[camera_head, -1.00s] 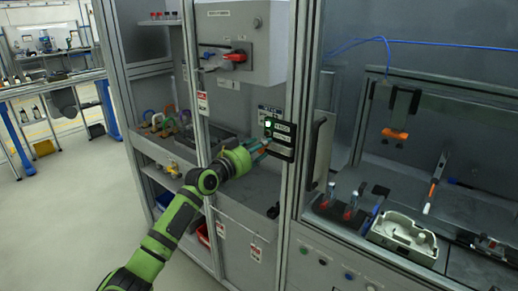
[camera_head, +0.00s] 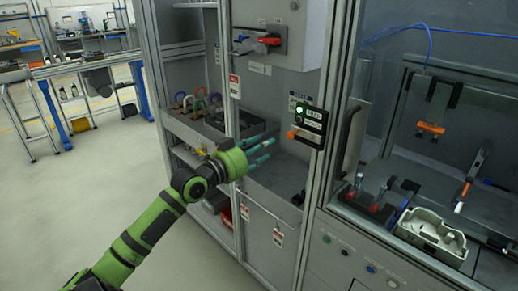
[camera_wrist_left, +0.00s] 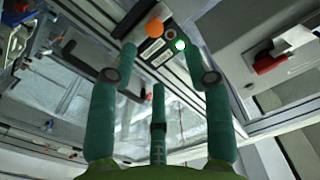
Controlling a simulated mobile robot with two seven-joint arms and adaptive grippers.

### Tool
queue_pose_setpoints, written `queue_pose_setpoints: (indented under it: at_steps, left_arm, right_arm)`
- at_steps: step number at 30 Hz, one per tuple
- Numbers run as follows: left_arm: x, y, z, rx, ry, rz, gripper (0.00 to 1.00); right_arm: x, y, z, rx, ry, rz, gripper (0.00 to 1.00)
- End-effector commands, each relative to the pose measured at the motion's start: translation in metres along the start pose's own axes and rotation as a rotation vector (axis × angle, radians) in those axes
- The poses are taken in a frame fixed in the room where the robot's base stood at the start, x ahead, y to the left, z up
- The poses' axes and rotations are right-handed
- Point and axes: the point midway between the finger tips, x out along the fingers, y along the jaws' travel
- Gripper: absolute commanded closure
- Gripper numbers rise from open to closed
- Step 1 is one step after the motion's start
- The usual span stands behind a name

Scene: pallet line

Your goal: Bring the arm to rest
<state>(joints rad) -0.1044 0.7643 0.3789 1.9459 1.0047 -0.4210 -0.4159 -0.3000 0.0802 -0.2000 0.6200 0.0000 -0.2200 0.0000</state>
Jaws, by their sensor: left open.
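My left arm, green with dark joints, comes in from the lower left in the head view. Its left gripper (camera_head: 271,147) has teal fingers, spread apart and empty, pointing right in front of the cabinet. It is left of a small black control box (camera_head: 308,124) with a lit green light and an orange button, and a gap shows between them. In the left wrist view the open fingers (camera_wrist_left: 160,60) frame the same control box (camera_wrist_left: 163,42), with its orange knob and green light beyond the fingertips. My right gripper is not in view.
A grey electrical cabinet (camera_head: 283,90) with a red-handled switch (camera_head: 270,41) stands behind the gripper. Padlocks (camera_head: 199,101) in several colours sit on a shelf at left. At right, an enclosure holds a pale grey tray-like part (camera_head: 431,232). Open floor (camera_head: 60,205) lies at left.

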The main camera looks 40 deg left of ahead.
Motion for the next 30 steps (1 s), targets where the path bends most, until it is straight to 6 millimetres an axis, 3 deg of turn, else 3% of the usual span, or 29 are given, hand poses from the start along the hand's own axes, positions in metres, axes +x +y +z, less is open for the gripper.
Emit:
queue_pose_setpoints:
  at_steps: [19, 22, 26, 30]
  left_arm:
    - [-0.004, 0.000, 0.000, -0.001, 0.000, 0.000, 0.50]
    - [-0.003, -0.001, 0.009, -0.008, -0.015, -0.005, 0.50]
    - [-0.002, -0.002, 0.059, -0.049, -0.098, -0.036, 0.50]
    - [-0.011, 0.006, 0.157, -0.108, -0.262, -0.085, 0.50]
  right_arm:
    - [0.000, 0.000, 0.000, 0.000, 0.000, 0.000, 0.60]
    - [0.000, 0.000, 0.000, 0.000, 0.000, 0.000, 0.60]
    - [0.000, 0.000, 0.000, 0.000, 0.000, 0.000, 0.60]
    - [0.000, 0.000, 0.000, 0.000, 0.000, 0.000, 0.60]
